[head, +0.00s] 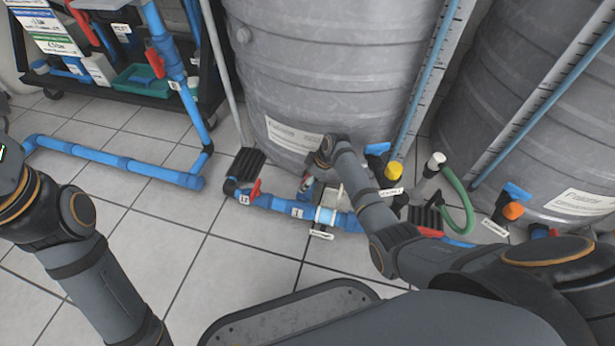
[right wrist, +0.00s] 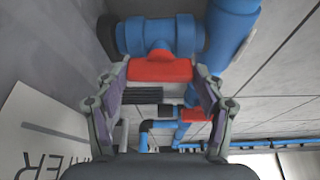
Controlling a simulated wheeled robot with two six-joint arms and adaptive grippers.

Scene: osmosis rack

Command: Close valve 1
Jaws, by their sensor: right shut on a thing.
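In the right wrist view a red valve handle (right wrist: 160,69) sits on a blue valve body (right wrist: 158,35). My right gripper (right wrist: 160,82) has its two fingers on either side of this handle and is shut on it. In the head view my right gripper (head: 307,184) is down at the blue pipe (head: 280,204) in front of the grey tank. The gripped handle is mostly hidden there by my arm. The small tags on the pipe are hard to read, so I cannot tell the valve's number. My left arm is at the left edge, with its fingers out of view.
Another red handle (head: 255,190) stands on the pipe just left of my right gripper. Two large grey tanks (head: 320,70) stand behind. A yellow-capped fitting (head: 394,171) and a green hose (head: 460,195) lie to the right. The tiled floor (head: 230,270) in front is clear.

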